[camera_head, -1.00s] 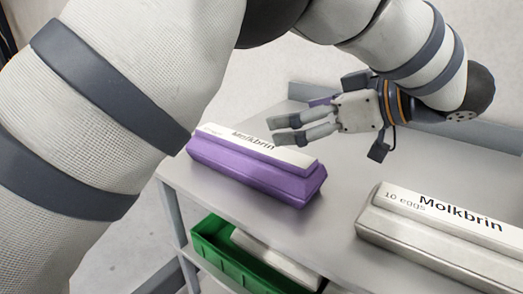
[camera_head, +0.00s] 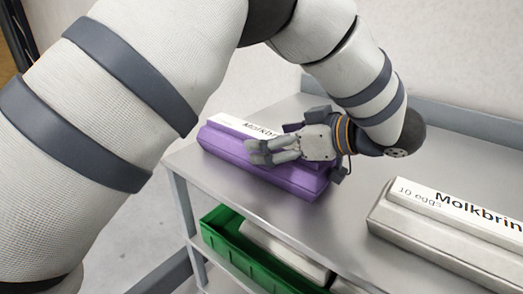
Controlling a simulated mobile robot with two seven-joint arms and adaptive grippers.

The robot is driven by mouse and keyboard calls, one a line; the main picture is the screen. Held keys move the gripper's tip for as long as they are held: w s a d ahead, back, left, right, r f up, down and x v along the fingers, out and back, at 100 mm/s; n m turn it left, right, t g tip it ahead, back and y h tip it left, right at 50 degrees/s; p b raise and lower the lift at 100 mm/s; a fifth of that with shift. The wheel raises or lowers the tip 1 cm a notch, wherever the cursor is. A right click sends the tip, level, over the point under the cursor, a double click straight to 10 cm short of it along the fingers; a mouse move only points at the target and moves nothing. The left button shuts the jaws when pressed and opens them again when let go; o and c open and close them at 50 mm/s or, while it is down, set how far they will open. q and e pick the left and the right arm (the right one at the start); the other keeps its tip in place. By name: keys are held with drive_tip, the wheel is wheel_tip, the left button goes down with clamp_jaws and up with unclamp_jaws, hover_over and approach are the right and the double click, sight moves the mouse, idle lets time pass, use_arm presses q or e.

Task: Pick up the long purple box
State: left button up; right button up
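The long purple box (camera_head: 225,147) with a white "Molkbrin" label lies on the grey metal table, left of the middle of the head view. My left gripper (camera_head: 256,152) is over the right half of the box, its fingers pointing left. It looks open, with a narrow gap between its two fingers. The gripper hides part of the label and of the box top. I cannot tell whether the fingers touch the box. My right gripper is not in view.
A grey "Molkbrin" 10 eggs box (camera_head: 430,235) lies on the table (camera_head: 335,230) at the right. A green crate (camera_head: 232,254) holding a pale box (camera_head: 285,255) stands on a lower shelf. Bare table lies between the two upper boxes. A wall is behind.

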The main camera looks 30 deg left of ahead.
use_arm(q)
clamp_jaws()
